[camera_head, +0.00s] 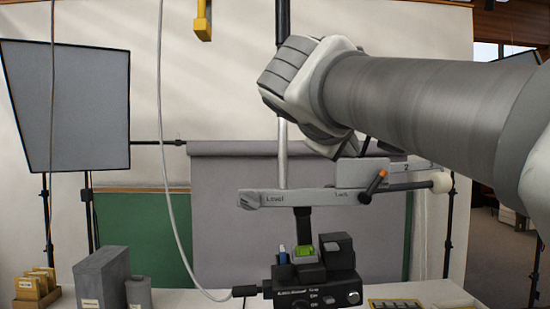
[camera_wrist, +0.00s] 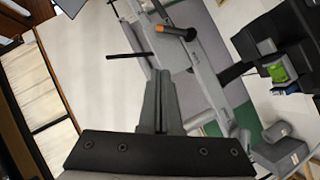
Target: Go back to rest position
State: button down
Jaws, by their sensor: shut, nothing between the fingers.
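My gripper (camera_wrist: 158,78) shows in the wrist view with its two grey fingers closed together and nothing between them. It points toward the grey level bar, whose black lever with an orange band (camera_wrist: 175,32) lies just beyond the fingertips. In the head view my arm reaches in from the right, and its wrist hides most of the gripper. The level bar (camera_head: 300,198), marked "Level", runs across below my wrist. Its lever with the orange band (camera_head: 376,181) sits below the wrist. I cannot tell whether the gripper touches it.
A black control box (camera_head: 312,292) with a green piece stands on the white table below. A vertical pole (camera_head: 282,165) rises behind it. Grey archival boxes (camera_head: 101,281) and a small tan box (camera_head: 36,285) stand at left. A softbox (camera_head: 70,108) stands behind them. A cable hangs left of centre.

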jog(key=shift+s+a+r, duration=0.15)
jog(key=shift+s+a, duration=0.1)
jog(key=shift+s, duration=0.25)
jog(key=s+f+m+g+y, duration=0.2)
jog(key=s+f, duration=0.4)
jog(key=f, duration=0.6)
jog(key=s+f+m+g+y, duration=0.2)
jog(key=s+f, duration=0.4)
jog(key=f, duration=0.6)
jog(key=s+f+m+g+y, duration=0.2)
jog(key=s+f, duration=0.4)
jog(key=f, duration=0.6)
jog(key=shift+s+f+m+g+y, duration=0.25)
jog(key=shift+s+m+g+y, duration=0.15)
jog(key=shift+g+y, duration=0.25)
